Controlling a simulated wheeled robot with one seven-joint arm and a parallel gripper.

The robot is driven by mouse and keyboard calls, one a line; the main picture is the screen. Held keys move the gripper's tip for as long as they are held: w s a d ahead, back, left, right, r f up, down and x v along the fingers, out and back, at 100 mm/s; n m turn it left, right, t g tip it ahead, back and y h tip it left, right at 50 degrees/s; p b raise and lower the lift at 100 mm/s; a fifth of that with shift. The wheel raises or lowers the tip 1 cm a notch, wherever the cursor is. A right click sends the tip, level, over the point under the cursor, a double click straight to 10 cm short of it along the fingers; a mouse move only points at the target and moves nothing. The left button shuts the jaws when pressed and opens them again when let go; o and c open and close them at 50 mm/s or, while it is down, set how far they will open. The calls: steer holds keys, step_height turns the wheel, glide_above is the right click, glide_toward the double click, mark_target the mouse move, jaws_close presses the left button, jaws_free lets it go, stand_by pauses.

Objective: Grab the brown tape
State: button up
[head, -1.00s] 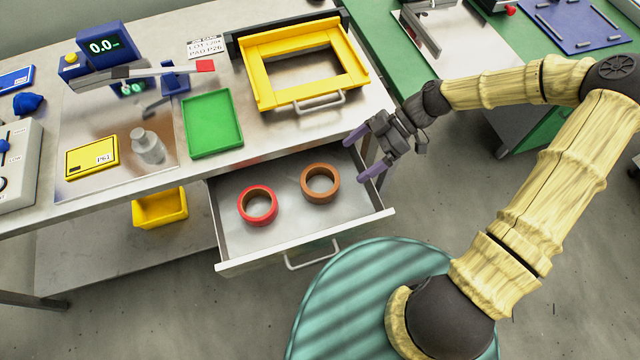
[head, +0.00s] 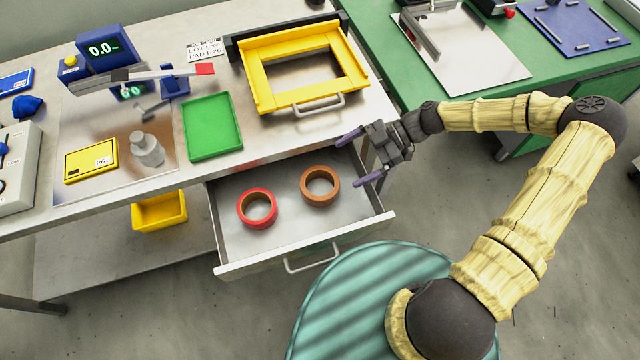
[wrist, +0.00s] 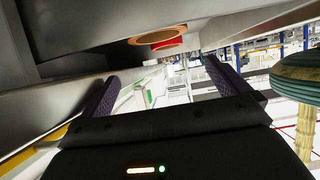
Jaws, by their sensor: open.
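The brown tape (head: 320,198) is a roll lying flat in the open metal drawer (head: 290,240), in its right half. A red tape roll (head: 243,209) lies to its left, close beside it. My gripper (head: 349,161) is open and empty, above the drawer's right side, to the right of and above the brown tape without touching it. Its purple fingers point left. In the wrist view the brown tape (wrist: 158,37) shows near the top, beyond the open fingers (wrist: 162,88), with the red tape (wrist: 160,48) partly hidden behind it.
The bench edge overhangs the back of the drawer. On the bench are a yellow frame with a handle (head: 262,88), a green tray (head: 236,118), and a small grey bottle (head: 146,150). A yellow bin (head: 160,212) sits below. A teal round seat (head: 350,310) stands before the drawer.

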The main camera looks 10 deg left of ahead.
steer(key=f, duration=0.3)
steer(key=shift+s+a, duration=0.25)
steer(key=shift+a, duration=0.25)
steer(key=p+x, duration=0.1)
steer(key=x, duration=0.5)
steer(key=shift+a+f+p, duration=0.1)
steer(key=shift+p, duration=0.25)
steer(key=shift+c, duration=0.2)
steer(key=c, duration=0.7)
